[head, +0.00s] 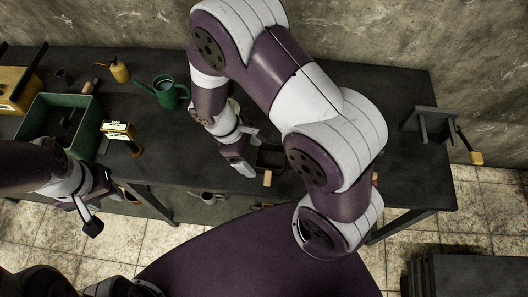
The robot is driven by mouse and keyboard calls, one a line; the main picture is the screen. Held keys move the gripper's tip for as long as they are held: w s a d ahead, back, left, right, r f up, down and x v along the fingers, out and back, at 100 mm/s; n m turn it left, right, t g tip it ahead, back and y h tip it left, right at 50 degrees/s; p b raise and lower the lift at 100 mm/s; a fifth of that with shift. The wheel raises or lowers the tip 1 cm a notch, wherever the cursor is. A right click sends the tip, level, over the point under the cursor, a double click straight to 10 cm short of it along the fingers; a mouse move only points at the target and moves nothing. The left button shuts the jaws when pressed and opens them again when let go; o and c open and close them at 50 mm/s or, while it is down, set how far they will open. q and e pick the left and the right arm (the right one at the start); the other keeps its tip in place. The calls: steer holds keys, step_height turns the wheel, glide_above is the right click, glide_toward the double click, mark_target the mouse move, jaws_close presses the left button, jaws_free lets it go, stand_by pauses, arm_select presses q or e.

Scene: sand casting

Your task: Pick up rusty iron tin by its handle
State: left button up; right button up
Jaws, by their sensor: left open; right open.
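A dark brownish tin (270,157) sits on the dark workbench, partly hidden behind my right arm. A short wooden handle (267,178) sticks out from its near side toward the front edge of the bench. My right gripper (251,152) is just left of the tin, low over the bench, open with nothing seen between its fingers. I cannot tell whether it touches the tin. My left gripper (97,208) is open and empty in front of the bench at the lower left, far from the tin.
The dark workbench (405,185) bears a green bin (88,143), a green watering can (168,94), a yellow oil can (119,71) and a yellow-and-black device (121,138). A grey metal stand (430,124) is at the right end. The bench right of my arm is mostly clear.

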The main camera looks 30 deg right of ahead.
glide_above(268, 177)
steer(key=a, duration=0.2)
step_height(268, 177, down, 5)
steer(key=f, duration=0.2)
steer(key=d+f, duration=0.1)
steer(key=f, duration=0.1)
steer(key=d+f, duration=0.1)
steer(key=f, duration=0.1)
steer(key=shift+w, duration=0.1)
steer(key=shift+f, duration=0.1)
steer(key=c, duration=0.6)
arm_select(q)
steer(key=shift+s+r, duration=0.25)
steer(key=shift+s, duration=0.5)
arm_select(e)
steer(key=c, duration=0.5)
